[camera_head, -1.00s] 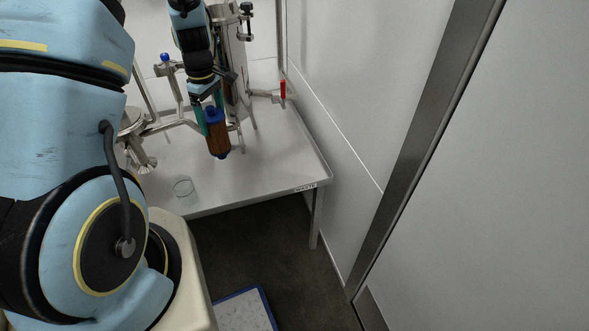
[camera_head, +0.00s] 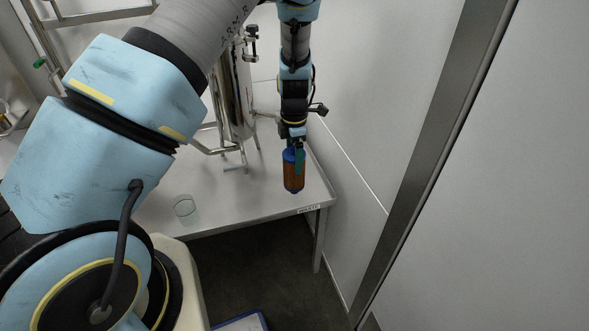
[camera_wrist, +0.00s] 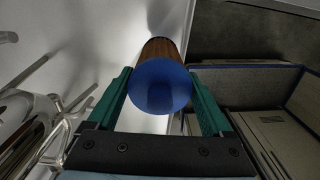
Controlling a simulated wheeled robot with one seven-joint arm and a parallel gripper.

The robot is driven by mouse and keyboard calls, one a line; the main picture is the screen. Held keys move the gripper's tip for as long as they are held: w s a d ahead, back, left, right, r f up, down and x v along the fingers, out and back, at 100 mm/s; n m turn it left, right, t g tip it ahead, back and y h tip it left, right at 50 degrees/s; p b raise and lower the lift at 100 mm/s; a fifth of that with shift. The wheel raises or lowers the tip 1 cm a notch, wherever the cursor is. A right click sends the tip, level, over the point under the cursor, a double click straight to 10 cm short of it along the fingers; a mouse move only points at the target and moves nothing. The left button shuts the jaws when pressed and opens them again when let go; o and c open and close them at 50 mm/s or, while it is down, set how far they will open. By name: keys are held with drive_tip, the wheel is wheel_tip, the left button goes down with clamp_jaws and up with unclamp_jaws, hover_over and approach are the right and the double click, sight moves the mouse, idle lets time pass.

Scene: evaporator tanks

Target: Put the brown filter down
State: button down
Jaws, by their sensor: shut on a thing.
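The brown filter (camera_head: 293,175) is a brown cylinder with blue end caps. It hangs upright in my gripper (camera_head: 297,150), over the right front part of the metal table (camera_head: 240,195), near the label on the front edge. In the wrist view its blue cap (camera_wrist: 160,86) sits between the two green fingers of my gripper (camera_wrist: 163,95), which are shut on it. The brown body (camera_wrist: 160,48) shows beyond the cap. I cannot tell whether the filter's lower end touches the table.
A clear glass dish (camera_head: 185,207) stands on the table near the front left. A steel tank (camera_head: 234,95) on legs with pipes stands at the back. A wall (camera_head: 345,150) rises close to the table's right side. The table between dish and filter is clear.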

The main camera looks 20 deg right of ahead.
sight(293, 183)
drive_tip(key=shift+f, duration=2.05)
drive_tip(key=shift+f, duration=0.2)
unclamp_jaws()
drive_tip(key=shift+r, duration=0.1)
